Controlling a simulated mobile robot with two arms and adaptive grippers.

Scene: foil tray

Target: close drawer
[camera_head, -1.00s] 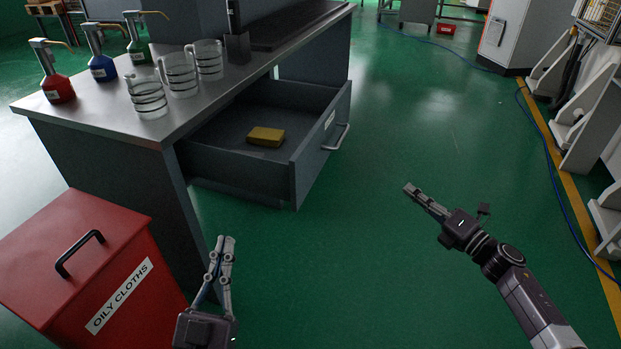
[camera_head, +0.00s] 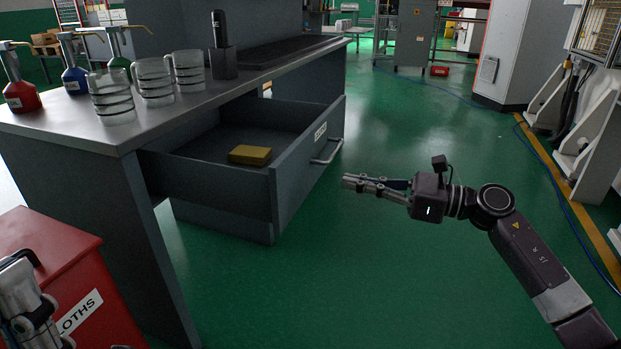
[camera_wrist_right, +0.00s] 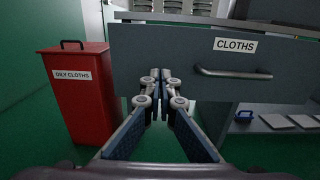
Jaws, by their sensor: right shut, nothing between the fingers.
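The grey drawer (camera_head: 292,178) is pulled out from under the metal workbench. Its front, with a CLOTHS label and a bar handle (camera_head: 328,151), faces right in the head view. A yellow block (camera_head: 250,154) lies inside it. My right gripper (camera_head: 347,181) is shut and empty, just right of the drawer front and a little below the handle. In the right wrist view the drawer front (camera_wrist_right: 165,60) fills the upper middle, with its handle (camera_wrist_right: 233,73) right of the fingers (camera_wrist_right: 160,75). My left gripper (camera_head: 28,300) shows only partly at the lower left, over the red bin.
The red OILY CLOTHS bin (camera_head: 75,265) stands before the bench's near end. Bottles and glass jugs (camera_head: 155,82) stand on the workbench top (camera_head: 65,118). White machine stands (camera_head: 580,130) line the right side. The green floor (camera_head: 400,115) right of the drawer is open.

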